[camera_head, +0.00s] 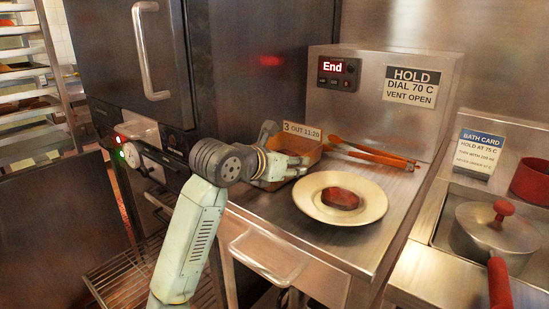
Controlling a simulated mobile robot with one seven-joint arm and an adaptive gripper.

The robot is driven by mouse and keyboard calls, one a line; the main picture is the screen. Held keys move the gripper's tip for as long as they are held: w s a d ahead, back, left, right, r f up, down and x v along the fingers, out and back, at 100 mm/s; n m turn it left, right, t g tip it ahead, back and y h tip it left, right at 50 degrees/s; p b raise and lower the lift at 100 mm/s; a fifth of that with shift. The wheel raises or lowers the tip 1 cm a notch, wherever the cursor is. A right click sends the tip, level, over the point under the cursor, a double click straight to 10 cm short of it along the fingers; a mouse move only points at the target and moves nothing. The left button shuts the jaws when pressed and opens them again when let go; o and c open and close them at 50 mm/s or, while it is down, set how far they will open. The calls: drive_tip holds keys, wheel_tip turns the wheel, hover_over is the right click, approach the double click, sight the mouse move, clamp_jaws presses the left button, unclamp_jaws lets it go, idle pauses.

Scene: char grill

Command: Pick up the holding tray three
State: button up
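Holding tray three (313,152) is a small brown, shallow tray on the steel counter, with a white label (301,131) reading "3 OUT 11:20" at its back edge. My gripper (294,166) is at the tray's front left side, reaching in from the left, and overlaps it in this view. The gripper hides the tray's near left part. Its fingers are small and partly merged with the tray, so I cannot tell whether they are apart or closed on its wall.
A cream plate (318,206) with a browned patty (340,198) sits right in front of the tray. Orange-handled tongs (372,154) lie behind the plate. A control panel (338,72) reading "End" stands behind. A lidded pot (482,240) is at far right.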

drive_tip(key=shift+w+d+f, duration=0.25)
drive_tip(key=shift+w+d, duration=0.1)
drive_tip(key=shift+w, duration=0.15)
drive_tip(key=shift+c, duration=0.5)
clamp_jaws()
